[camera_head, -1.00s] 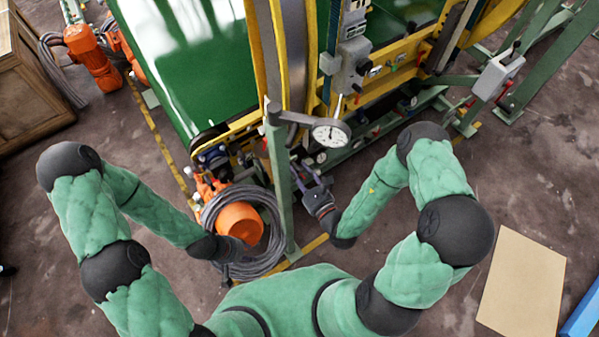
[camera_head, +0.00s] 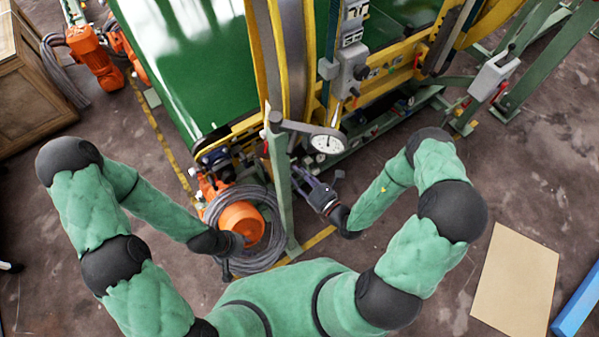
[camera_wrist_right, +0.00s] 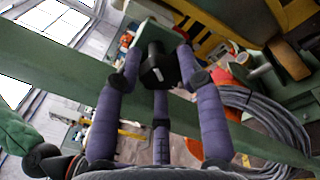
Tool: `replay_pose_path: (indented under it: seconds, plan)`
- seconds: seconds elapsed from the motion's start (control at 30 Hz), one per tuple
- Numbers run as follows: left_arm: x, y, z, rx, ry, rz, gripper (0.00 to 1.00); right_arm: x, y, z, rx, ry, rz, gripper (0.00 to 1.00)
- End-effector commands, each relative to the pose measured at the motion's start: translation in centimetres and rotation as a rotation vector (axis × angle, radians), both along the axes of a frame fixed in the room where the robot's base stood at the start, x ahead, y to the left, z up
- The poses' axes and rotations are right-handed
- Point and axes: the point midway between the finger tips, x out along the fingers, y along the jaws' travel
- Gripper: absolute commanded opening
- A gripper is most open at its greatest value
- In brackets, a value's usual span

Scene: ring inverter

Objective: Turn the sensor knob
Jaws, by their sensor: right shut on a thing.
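In the right wrist view, a black knob-like part (camera_wrist_right: 158,68) stands out from a green block (camera_wrist_right: 150,35). The purple fingers of my right gripper (camera_wrist_right: 160,78) surround it and are shut on it. In the head view my right gripper (camera_head: 318,186) is low beside the green post, under the round dial gauge (camera_head: 327,143); what it holds is too small to make out there. A grey sensor box (camera_head: 350,68) with a small dark knob is higher up on the yellow frame. My left gripper (camera_head: 226,268) is by the cable coil, mostly hidden and dark.
The green post (camera_head: 282,190) stands between my arms. A grey cable coil (camera_head: 210,215) surrounds an orange motor (camera_head: 240,222). The green conveyor belt (camera_head: 190,60) and yellow frame fill the back. A cardboard sheet (camera_head: 515,280) lies on open floor at the right.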

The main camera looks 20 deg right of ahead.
Motion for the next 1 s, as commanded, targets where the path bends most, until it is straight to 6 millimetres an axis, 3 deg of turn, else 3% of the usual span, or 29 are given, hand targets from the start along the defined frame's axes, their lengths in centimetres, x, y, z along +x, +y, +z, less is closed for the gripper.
replay_pose_path:
  seconds: [0.4, 1.0]
  plan:
    - [-0.01, 0.00, 0.82, 0.000, 0.000, 0.000, 0.40, 0.42, -0.45, 0.35, 0.198, 0.058, 0.049, 0.06]
    - [-0.01, 0.00, 0.89, 0.000, 0.000, 0.000, 0.40, 0.51, -0.58, 0.32, 0.235, 0.070, 0.056, 0.06]
